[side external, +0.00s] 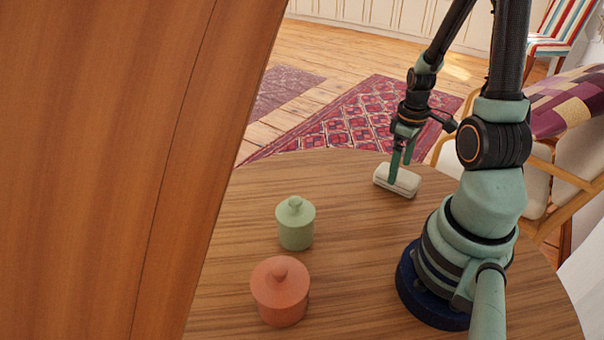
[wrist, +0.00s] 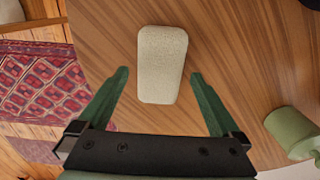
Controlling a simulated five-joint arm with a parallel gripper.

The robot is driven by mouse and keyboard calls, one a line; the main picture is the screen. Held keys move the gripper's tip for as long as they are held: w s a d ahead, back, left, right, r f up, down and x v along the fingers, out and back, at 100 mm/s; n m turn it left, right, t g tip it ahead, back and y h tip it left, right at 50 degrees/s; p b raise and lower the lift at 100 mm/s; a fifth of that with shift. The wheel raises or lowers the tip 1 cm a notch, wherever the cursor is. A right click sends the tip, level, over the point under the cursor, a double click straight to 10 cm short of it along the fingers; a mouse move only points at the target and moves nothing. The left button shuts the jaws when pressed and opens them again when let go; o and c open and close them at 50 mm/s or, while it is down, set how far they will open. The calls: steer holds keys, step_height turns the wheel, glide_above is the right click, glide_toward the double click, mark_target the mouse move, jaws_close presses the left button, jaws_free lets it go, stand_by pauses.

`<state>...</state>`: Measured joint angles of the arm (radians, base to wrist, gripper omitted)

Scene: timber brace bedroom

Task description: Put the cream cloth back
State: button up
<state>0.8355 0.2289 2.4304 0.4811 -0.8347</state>
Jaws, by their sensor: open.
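The cream cloth (side external: 398,181) is a small rounded bundle lying on the wooden round table near its far edge. In the wrist view the cloth (wrist: 162,64) lies lengthwise ahead of my gripper, between the lines of the two fingers. My gripper (side external: 400,176) is open and points down at the cloth in the side view. In the wrist view my gripper's two green fingers (wrist: 159,78) stand apart, one on each side of the cloth's near end, with table visible between them and the cloth. I cannot tell the exact height of the fingertips.
A green lidded jar (side external: 295,225) and a terracotta lidded jar (side external: 281,293) stand on the table (side external: 225,270) left of my base. A large wooden panel (side external: 110,150) blocks the left of the side view. A patterned rug (side external: 350,118) and a chair (side external: 560,170) lie beyond the table.

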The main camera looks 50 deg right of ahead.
step_height(320, 180, up, 9)
steer(key=w+a+r+t, duration=0.2)
steer(key=w+a+r, duration=0.1)
steer(key=a, duration=0.4)
steer(key=w+a+r+t, duration=0.1)
steer(key=w+a+r, duration=0.2)
steer(key=a+r, duration=0.2)
steer(key=w+a+r+t, duration=0.2)
steer(key=w+a+r, duration=0.1)
steer(key=a, duration=0.6)
steer(key=shift+w+r+t, duration=0.25)
steer(key=shift+r+t, duration=0.05)
steer(key=shift+r, duration=0.25)
